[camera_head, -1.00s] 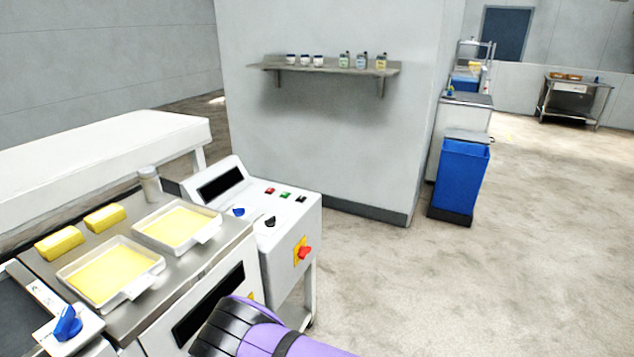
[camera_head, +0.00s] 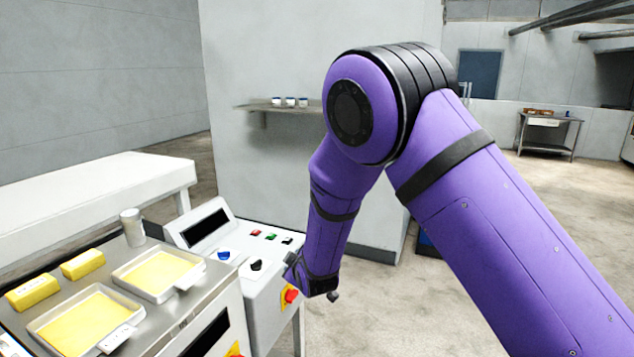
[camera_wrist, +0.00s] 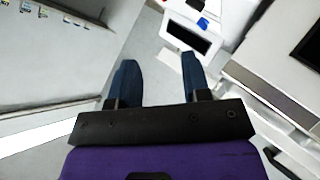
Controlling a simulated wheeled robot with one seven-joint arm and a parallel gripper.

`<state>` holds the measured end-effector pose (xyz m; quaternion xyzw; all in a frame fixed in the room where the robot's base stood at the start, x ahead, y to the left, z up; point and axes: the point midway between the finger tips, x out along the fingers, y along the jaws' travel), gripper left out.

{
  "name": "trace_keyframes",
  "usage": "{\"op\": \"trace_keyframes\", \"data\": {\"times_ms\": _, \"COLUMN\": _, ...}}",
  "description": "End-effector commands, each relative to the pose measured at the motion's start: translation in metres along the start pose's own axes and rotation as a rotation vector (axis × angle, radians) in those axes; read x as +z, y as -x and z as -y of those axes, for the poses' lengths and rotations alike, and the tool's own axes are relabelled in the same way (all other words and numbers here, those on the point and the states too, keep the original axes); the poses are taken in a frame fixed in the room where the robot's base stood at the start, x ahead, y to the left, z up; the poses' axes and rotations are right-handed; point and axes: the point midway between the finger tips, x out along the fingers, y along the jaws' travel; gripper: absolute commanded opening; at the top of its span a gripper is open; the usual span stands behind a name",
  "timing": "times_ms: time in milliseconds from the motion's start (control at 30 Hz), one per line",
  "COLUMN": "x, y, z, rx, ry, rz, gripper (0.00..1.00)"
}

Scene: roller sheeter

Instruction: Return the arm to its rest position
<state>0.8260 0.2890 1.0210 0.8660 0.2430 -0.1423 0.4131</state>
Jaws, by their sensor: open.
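My purple arm (camera_head: 345,180) is raised and bent in the head view, its elbow high and its forearm hanging down in front of the control panel. The end of the arm is near the red knob (camera_head: 291,296) on the machine's right side; the fingers are hard to make out there. In the wrist view my gripper (camera_wrist: 158,80) is open, with two dark blue fingers apart and nothing between them. Beyond the fingertips the wrist view shows the control panel with its dark display (camera_wrist: 187,34).
The roller sheeter (camera_head: 215,275) stands at left with two trays (camera_head: 165,290) of yellow sheets, two yellow blocks (camera_head: 82,264) and a shaker (camera_head: 132,227). A wall shelf (camera_head: 262,107) holds small jars. The blue bin is mostly hidden behind my arm. Open floor (camera_head: 540,200) lies at right.

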Motion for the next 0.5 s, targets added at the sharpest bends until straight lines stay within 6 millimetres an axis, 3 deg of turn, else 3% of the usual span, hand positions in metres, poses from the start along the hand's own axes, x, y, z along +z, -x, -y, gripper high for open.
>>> {"op": "trace_keyframes", "data": {"times_ms": 33, "x": -0.003, "y": 0.012, "z": -0.022, "rx": -0.005, "ry": -0.043, "rz": 0.016, "gripper": 0.44}}
{"op": "trace_keyframes", "data": {"times_ms": 200, "x": -0.004, "y": 0.052, "z": -0.077, "rx": -0.041, "ry": -0.175, "rz": 0.079, "gripper": 0.44}}
{"op": "trace_keyframes", "data": {"times_ms": 500, "x": 0.005, "y": 0.141, "z": -0.155, "rx": -0.096, "ry": -0.384, "rz": 0.185, "gripper": 0.44}}
